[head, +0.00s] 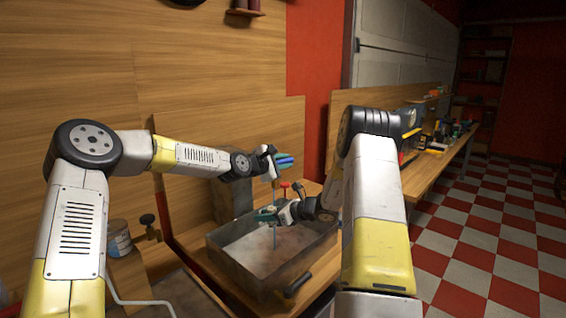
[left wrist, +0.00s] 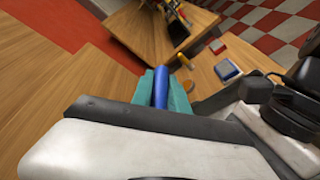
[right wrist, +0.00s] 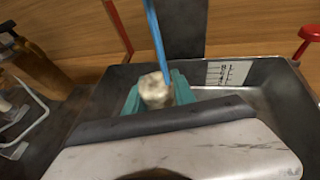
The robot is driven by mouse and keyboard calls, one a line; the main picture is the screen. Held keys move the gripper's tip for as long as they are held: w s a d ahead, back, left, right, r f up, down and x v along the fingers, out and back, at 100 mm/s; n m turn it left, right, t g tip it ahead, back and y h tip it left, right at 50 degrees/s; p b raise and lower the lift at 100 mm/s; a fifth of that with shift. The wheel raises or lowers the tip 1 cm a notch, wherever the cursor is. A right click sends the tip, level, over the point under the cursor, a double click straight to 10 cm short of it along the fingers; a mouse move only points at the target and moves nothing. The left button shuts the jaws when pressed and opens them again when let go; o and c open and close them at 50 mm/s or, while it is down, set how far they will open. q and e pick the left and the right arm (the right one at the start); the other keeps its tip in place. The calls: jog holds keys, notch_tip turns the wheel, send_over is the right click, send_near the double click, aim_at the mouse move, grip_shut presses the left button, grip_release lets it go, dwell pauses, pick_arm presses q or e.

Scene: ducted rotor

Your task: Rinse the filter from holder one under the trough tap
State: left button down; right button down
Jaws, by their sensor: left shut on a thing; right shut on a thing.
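My left gripper (head: 281,161) is up by the wooden wall, shut on a blue bar (left wrist: 161,88). The bar looks like the tap's handle; its mounting is hidden. A thin blue stream (head: 275,238) runs down into the grey metal trough (head: 322,246). It also shows in the right wrist view (right wrist: 155,35). My right gripper (head: 266,215) is over the trough, below the left one. It is shut on a pale, stained filter (right wrist: 154,91) between teal fingers. The stream meets or passes just behind the filter's top; I cannot tell which.
A red knob (head: 284,186) stands behind the trough. A black-handled tool (head: 297,285) lies at its front edge. A can (head: 120,238) stands on the left. A long workbench (head: 440,160) with tools runs along the right. The checkered floor there is clear.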

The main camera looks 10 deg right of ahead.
pick_arm(q)
jog(key=shift+s+d+f+m+g+h, duration=0.15)
jog(key=shift+s+m+g+h, duration=0.2)
jog(key=shift+m+g, duration=0.2)
jog(key=c, duration=1.3)
grip_release()
jog(key=v, duration=1.2)
